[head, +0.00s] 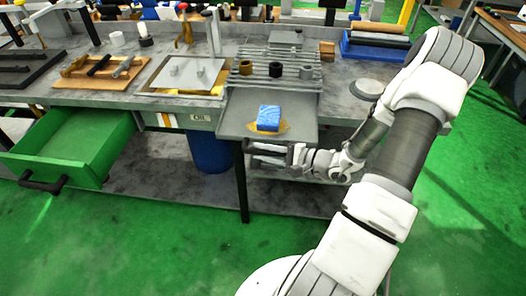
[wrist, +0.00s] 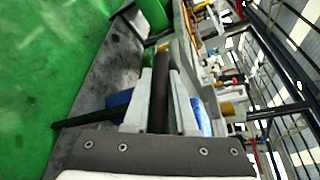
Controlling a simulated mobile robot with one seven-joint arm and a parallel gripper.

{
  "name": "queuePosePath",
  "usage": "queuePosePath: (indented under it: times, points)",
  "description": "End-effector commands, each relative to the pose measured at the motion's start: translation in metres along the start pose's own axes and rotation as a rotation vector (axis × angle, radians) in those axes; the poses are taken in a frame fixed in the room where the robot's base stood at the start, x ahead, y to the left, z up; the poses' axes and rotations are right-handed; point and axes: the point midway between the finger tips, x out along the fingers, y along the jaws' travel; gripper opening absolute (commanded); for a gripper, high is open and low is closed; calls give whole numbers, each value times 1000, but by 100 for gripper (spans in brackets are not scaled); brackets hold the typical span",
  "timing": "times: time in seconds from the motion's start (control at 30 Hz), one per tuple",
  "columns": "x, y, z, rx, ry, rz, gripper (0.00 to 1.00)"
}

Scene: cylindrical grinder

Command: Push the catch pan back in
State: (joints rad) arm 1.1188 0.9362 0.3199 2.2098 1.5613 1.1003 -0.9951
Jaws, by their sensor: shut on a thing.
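The catch pan (head: 236,104) is a grey shallow tray that sticks out from under the slotted grate at the front of the bench. A blue sponge (head: 269,117) lies in it on an orange-brown stain. My gripper (head: 256,152) is at the pan's front edge, coming in from the right. In the wrist view, my gripper (wrist: 161,80) has its fingers closed on either side of a dark bar (wrist: 161,105), which looks like the pan's handle. In the head view the fingers hide most of that handle.
A green drawer (head: 75,140) stands open at the left, its dark handle outward. A blue barrel (head: 208,152) stands under the bench. Dark rings and a grey part sit on the grate (head: 275,77) behind the pan. The green floor in front is clear.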

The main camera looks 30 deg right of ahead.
Motion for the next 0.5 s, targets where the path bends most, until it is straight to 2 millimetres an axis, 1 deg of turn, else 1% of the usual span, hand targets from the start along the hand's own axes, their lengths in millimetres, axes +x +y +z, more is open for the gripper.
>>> queuePosePath:
  times: [0.27,0.37,0.5]
  points:
    - [1,-2,-4,-3,1,-1,0]
    - [4,-7,-11,-4,1,-1,0]
    - [12,-19,-29,-7,0,-1,0]
